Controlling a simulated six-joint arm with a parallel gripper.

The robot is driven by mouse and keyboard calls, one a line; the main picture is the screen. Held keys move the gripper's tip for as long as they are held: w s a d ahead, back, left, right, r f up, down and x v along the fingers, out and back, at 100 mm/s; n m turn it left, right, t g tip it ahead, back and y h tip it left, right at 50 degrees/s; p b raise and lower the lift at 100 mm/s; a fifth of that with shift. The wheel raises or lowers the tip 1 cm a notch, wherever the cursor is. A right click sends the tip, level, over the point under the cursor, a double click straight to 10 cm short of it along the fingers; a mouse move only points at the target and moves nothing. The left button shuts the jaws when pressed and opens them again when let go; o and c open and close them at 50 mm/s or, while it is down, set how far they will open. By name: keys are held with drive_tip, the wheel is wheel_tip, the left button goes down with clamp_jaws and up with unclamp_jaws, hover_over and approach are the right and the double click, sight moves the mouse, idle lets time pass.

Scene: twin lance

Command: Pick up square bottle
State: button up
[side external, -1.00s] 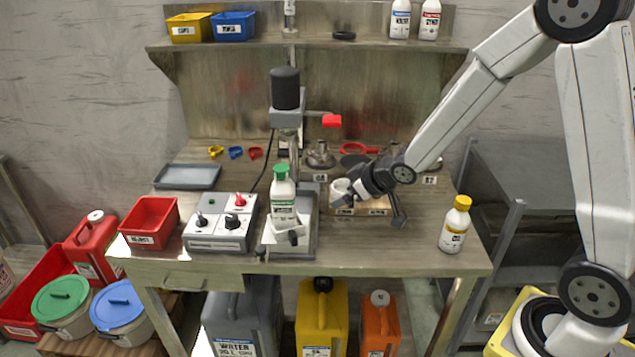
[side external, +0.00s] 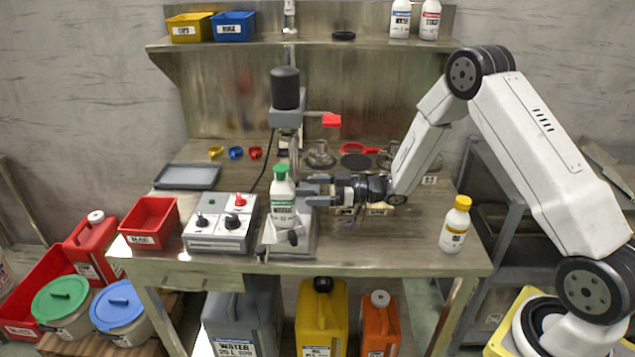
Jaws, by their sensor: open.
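A white bottle with a green cap and green label (side external: 283,203) stands upright on the grey drill-like stand near the front of the bench. My gripper (side external: 304,190) is level with its body, just to its right, with the fingers pointing left at it. The fingers are apart and nothing shows between them. I cannot tell whether a fingertip touches the bottle. A second white bottle with a yellow cap (side external: 455,226) stands upright at the bench's right front. I cannot tell from their shapes which one is square.
A grey control box (side external: 220,225) and a red bin (side external: 150,220) stand left of the stand. A red-tipped lever (side external: 331,120) juts right from its column. A grey tray (side external: 188,176) lies behind. Bare bench shows between my gripper and the yellow-capped bottle.

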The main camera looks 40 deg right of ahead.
sight(291, 184)
drive_tip(key=shift+s+y, duration=0.1)
drive_tip(key=shift+y, duration=0.2)
drive_tip(key=shift+x, duration=3.95)
drive_tip(key=shift+s+a, duration=0.1)
drive_tip(key=shift+s, duration=0.05)
clamp_jaws()
drive_tip(key=shift+r, duration=0.1)
drive_tip(key=shift+r, duration=0.75)
drive_tip(key=s+d+r, duration=0.1)
drive_tip(key=s+r, duration=1)
drive_tip(key=s, duration=0.3)
drive_tip(key=shift+r, duration=0.15)
